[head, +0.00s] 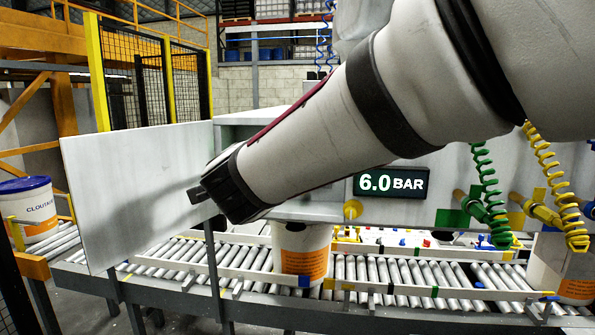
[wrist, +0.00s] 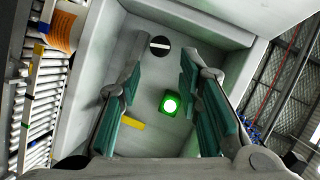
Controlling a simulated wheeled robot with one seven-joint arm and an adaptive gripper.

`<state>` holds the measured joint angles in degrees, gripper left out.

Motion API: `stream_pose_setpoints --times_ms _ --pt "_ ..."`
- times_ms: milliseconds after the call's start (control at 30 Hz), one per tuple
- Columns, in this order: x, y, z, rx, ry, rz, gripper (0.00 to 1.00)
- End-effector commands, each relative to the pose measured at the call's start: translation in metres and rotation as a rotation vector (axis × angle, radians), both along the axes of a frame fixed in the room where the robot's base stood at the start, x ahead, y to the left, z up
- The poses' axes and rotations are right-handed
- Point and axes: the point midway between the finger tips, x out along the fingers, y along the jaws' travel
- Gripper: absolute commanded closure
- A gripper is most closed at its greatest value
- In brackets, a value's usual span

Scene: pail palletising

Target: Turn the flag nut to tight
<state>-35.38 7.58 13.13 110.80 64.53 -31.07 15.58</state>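No part that I can surely call the flag nut shows. In the wrist view, a pale open cabinet holds a black disc (wrist: 160,45) with a white bar lying across it. A green box with a lit round button (wrist: 170,104) and a yellow strip (wrist: 131,122) are on its back wall. My gripper (wrist: 162,90) is open, with teal pads apart and nothing between them, facing that wall. The disc shows beyond the fingertips, the lit button between the fingers. In the head view my arm hides the gripper and most of the cabinet opening.
The cabinet door (head: 135,185) stands open at the left, close to my wrist. A display (head: 391,184) reads 6.0 BAR. Green (head: 490,200) and yellow (head: 560,195) coiled hoses hang at the right. A white pail (head: 301,250) stands on the roller conveyor (head: 400,275) below.

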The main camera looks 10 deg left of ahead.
Motion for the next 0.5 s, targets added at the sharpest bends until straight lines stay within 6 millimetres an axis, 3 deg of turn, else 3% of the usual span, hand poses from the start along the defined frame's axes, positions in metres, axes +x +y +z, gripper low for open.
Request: stream_pose_setpoints --times_ms 200,500 --pt "-0.026 -0.009 0.006 0.0 0.001 0.002 0.68" --pt "-0.032 -0.011 0.007 0.0 0.001 0.001 0.68"
